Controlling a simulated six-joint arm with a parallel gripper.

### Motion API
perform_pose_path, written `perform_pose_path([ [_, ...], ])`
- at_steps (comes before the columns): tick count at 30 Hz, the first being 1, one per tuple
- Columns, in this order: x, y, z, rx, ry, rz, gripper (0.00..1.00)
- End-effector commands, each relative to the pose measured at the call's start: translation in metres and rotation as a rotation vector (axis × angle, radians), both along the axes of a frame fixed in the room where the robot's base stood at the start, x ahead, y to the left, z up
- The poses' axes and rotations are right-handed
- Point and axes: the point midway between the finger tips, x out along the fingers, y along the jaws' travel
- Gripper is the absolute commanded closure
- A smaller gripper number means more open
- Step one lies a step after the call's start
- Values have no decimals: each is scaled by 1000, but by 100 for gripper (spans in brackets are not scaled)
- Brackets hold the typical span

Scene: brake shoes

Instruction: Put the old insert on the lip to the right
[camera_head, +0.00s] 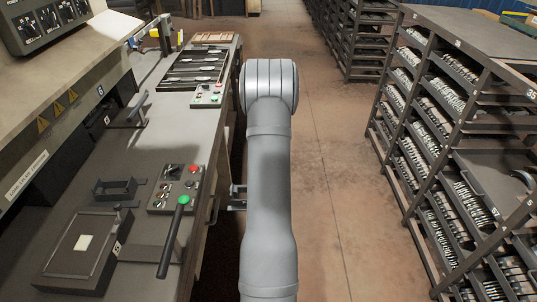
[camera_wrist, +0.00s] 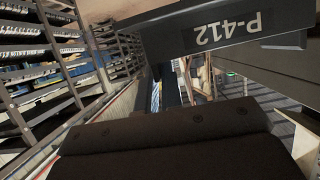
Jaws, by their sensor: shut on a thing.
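The old insert appears to be the dark piece marked P-412 (camera_wrist: 160,37) across the top of the wrist view, its label upside down. My gripper (camera_wrist: 180,112) is shut on it; a broad dark block fills the bottom of that view, and the fingertips are not clear. In the head view my grey arm reaches out beside the bench (camera_head: 212,120) and hides most of the gripper and the insert. I cannot tell for sure which edge is the lip.
A parts rack (camera_head: 440,130) stands on the right. The floor between is clear.

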Motion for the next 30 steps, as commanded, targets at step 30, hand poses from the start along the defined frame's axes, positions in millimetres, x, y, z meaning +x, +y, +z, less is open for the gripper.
perform_pose_path([
  [30,195,85,215,9,-17,610,100],
])
